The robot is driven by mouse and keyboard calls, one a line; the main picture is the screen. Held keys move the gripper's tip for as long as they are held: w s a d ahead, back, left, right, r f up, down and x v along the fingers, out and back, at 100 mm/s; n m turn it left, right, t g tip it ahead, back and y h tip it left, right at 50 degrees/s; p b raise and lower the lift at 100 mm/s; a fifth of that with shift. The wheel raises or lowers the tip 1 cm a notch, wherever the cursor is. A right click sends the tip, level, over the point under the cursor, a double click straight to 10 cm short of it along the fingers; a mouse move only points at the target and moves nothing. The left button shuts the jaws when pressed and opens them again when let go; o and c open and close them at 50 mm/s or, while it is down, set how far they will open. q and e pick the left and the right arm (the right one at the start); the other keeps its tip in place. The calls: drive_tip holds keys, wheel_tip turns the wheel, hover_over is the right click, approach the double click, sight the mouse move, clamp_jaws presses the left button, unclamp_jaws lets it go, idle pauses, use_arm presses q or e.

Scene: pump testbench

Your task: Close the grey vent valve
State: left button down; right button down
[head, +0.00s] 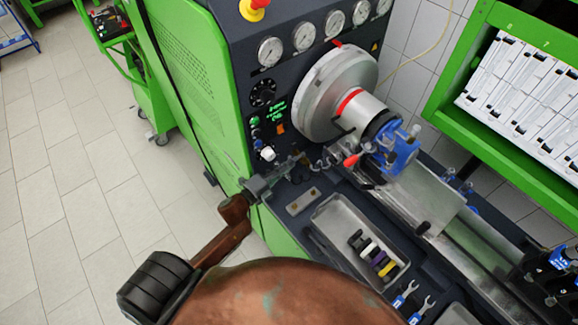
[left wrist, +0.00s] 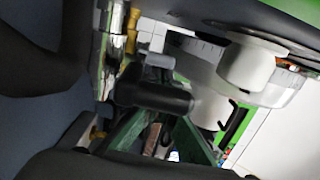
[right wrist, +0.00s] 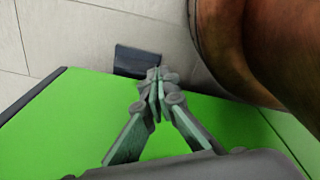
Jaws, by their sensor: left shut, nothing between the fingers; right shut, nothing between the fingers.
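My left gripper (head: 296,160) reaches in over the bench's left edge, shut and empty, beside a row of small metal fittings (head: 318,165) below the chuck. In the left wrist view, a dark cylindrical handle (left wrist: 152,97) crosses in front of the finger area and hides the fingertips. A small light-grey part (left wrist: 158,61) shows just above it; I cannot tell surely whether either belongs to the grey vent valve. A red-tipped lever (head: 351,160) stands right of the fittings. My right gripper (right wrist: 156,80) is shut and empty near a green panel (right wrist: 75,115); it is hidden in the head view.
The large silver chuck (head: 325,95) and a blue clamp (head: 395,150) stand beyond the fittings. A grey tray (head: 325,225) with small coloured parts lies nearer, with blue wrenches (head: 404,294) beside it. Gauges (head: 270,50) line the dark panel. The tiled floor (head: 75,190) at left is open.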

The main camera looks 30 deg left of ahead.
use_arm(q)
drive_tip(key=shift+a, duration=0.2)
drive_tip(key=shift+s, duration=0.1)
drive_tip(key=v, duration=1.1)
drive_tip(key=shift+s, duration=0.4)
drive_tip(key=shift+d, duration=0.1)
